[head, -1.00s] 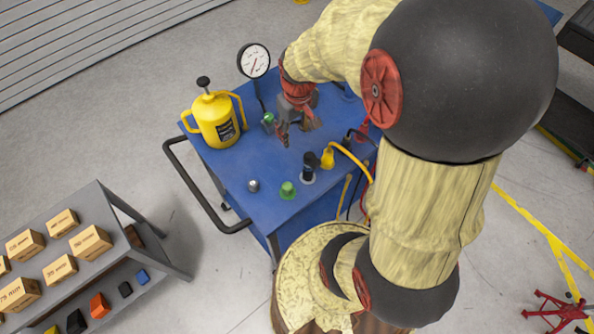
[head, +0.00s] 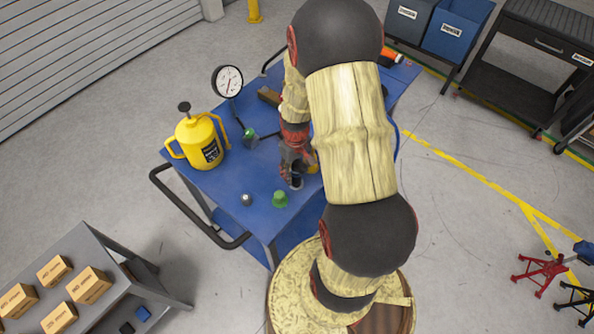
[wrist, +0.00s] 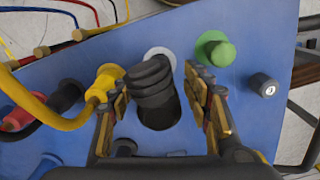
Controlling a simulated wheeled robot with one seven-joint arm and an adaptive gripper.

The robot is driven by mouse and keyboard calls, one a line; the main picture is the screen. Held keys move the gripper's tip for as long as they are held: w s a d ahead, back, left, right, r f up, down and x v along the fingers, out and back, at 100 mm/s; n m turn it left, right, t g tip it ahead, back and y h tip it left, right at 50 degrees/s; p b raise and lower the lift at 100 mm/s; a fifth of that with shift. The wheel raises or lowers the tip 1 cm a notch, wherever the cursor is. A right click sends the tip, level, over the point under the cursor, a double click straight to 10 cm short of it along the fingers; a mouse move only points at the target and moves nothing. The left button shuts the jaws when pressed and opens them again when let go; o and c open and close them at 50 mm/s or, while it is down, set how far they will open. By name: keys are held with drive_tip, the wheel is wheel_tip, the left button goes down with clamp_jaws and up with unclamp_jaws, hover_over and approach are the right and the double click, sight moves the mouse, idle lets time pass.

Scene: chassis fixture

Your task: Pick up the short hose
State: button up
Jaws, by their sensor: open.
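A short black ribbed piece, which looks like the short hose (wrist: 150,88), stands at a pale round fitting (wrist: 159,53) on the blue cart top (wrist: 250,120). My gripper (wrist: 155,76) is open, with one finger on each side of the ribbed piece. Whether the fingers touch it, I cannot tell. In the head view my gripper (head: 292,168) is low over the cart, and a dark part of the piece (head: 296,183) shows just below it. My arm hides much of the cart there.
A green knob (wrist: 215,50) and a silver post (wrist: 263,85) stand right of my gripper in the wrist view. A yellow plug (wrist: 106,80) with its cable is close on the left. A yellow canister (head: 197,142) and a gauge (head: 228,80) stand on the cart.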

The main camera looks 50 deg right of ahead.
drive_tip(key=shift+f, duration=0.7)
drive_tip(key=shift+c, duration=0.3)
drive_tip(key=c, duration=1.1)
clamp_jaws()
